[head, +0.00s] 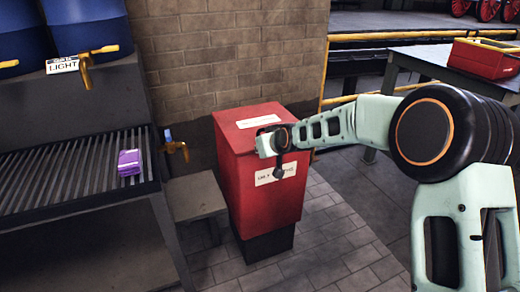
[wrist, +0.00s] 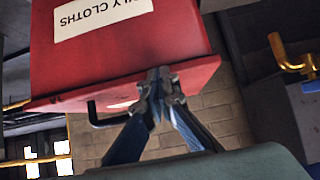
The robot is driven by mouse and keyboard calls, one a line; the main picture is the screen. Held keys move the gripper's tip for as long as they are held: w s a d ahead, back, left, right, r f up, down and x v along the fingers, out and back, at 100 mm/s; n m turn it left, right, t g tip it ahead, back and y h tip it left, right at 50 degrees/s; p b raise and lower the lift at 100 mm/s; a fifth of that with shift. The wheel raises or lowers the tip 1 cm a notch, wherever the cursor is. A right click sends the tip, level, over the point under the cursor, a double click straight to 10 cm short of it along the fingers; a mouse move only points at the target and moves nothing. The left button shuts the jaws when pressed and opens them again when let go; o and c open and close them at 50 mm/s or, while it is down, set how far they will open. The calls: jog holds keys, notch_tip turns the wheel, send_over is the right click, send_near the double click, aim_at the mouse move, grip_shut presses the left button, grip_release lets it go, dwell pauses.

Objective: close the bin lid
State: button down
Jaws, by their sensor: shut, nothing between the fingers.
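The red bin (head: 262,205) stands on the paved floor against the brick wall, with white labels on it. Its red lid (head: 235,121) lies over the top and looks down; I cannot tell whether a thin gap is left. In the wrist view the bin front (wrist: 185,50) appears upside down, with the lid's edge (wrist: 75,98) below it and a black handle (wrist: 92,115) beside my fingers. My gripper (head: 270,143) is at the lid's front edge. Its fingers (wrist: 160,88) are shut and empty, close to or touching that edge.
A low grey stool (head: 195,196) stands beside the bin. A table (head: 410,60) with a red toolbox (head: 485,58) is at the right. Floor in front is clear.

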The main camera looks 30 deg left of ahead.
jog(key=shift+s+d+f, duration=0.15)
jog(key=shift+f, duration=0.4)
jog(key=shift+s+d+f, duration=0.1)
jog(key=shift+d+f, duration=0.05)
jog(key=shift+f, duration=0.4)
notch_tip(320, 180, up, 6)
jog(key=p, duration=0.3)
jog(key=s+d+f+p, duration=0.1)
jog(key=s+d+f, duration=0.2)
jog(key=s+d, duration=0.2)
jog(key=shift+s+d, duration=0.2)
jog(key=shift+d, duration=0.7)
